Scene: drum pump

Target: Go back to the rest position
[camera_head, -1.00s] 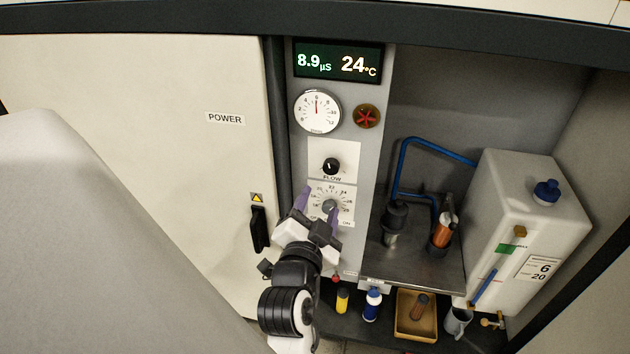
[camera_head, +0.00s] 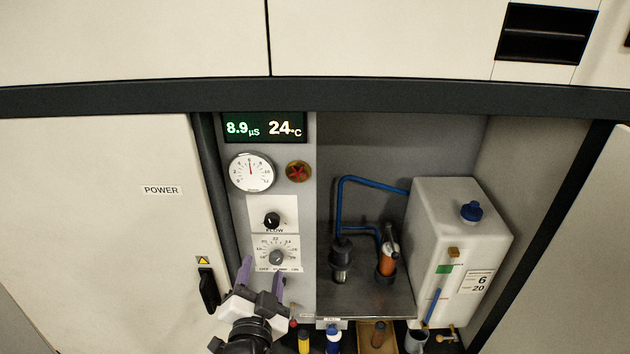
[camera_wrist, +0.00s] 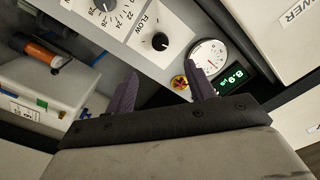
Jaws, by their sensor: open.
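My gripper (camera_head: 262,277) is in the lower left of the head view, in front of the grey control panel (camera_head: 307,225). Its two purple fingers are spread apart with nothing between them. The fingertips are near the lower dial (camera_head: 277,257); whether they touch the panel is hard to tell, but no knob is held. In the wrist view my gripper (camera_wrist: 160,88) also shows open, with the flow knob (camera_wrist: 160,41) and the round gauge (camera_wrist: 208,57) beyond the fingers.
A white tank (camera_head: 455,250) with a blue cap stands right of the panel. A metal shelf (camera_head: 365,300) holds an orange-and-black cylinder (camera_head: 387,262) and a dark fitting with blue tubing. Bottles (camera_head: 333,340) stand below. A white cabinet door (camera_head: 110,230) with a black handle (camera_head: 208,290) is at left.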

